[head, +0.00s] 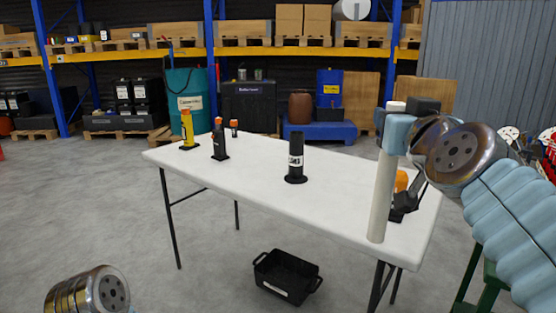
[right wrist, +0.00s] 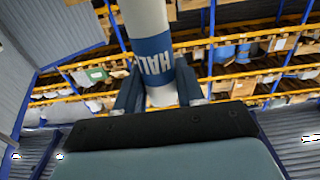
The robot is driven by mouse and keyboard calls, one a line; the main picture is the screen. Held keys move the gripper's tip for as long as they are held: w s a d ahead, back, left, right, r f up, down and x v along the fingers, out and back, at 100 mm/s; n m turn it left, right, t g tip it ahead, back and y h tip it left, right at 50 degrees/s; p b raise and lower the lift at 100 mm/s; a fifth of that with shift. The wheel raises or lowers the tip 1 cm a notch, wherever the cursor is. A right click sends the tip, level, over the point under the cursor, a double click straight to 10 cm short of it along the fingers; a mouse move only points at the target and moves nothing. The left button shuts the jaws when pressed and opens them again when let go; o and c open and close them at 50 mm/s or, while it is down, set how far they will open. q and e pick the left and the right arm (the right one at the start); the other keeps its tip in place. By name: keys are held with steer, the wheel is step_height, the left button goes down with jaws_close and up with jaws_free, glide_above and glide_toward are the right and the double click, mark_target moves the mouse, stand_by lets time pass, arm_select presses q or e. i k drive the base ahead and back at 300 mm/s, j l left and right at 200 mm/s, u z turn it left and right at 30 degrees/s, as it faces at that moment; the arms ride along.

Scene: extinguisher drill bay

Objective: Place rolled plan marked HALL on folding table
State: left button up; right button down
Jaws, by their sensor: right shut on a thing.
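The rolled plan (head: 383,195) is a long white tube with a blue band near its top in the head view. In the right wrist view the band on the rolled plan (right wrist: 152,58) reads HALL. My right gripper (right wrist: 158,92) is shut around the tube at this band. The tube hangs nearly upright, slightly tilted, at the right part of the white folding table (head: 240,165). Its lower end overlaps the table's near edge in the picture; I cannot tell whether it touches. Only part of my left arm shows at the bottom left; its gripper is out of view.
On the table stand a yellow bottle (head: 187,128), a black-and-orange item (head: 219,142), a small orange item (head: 234,128) and a black labelled cylinder (head: 296,155). An orange-and-black object (head: 401,205) is partly hidden behind the roll. A black crate (head: 286,277) lies on the floor.

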mark_target(346, 176)
steer(key=i, duration=1.55)
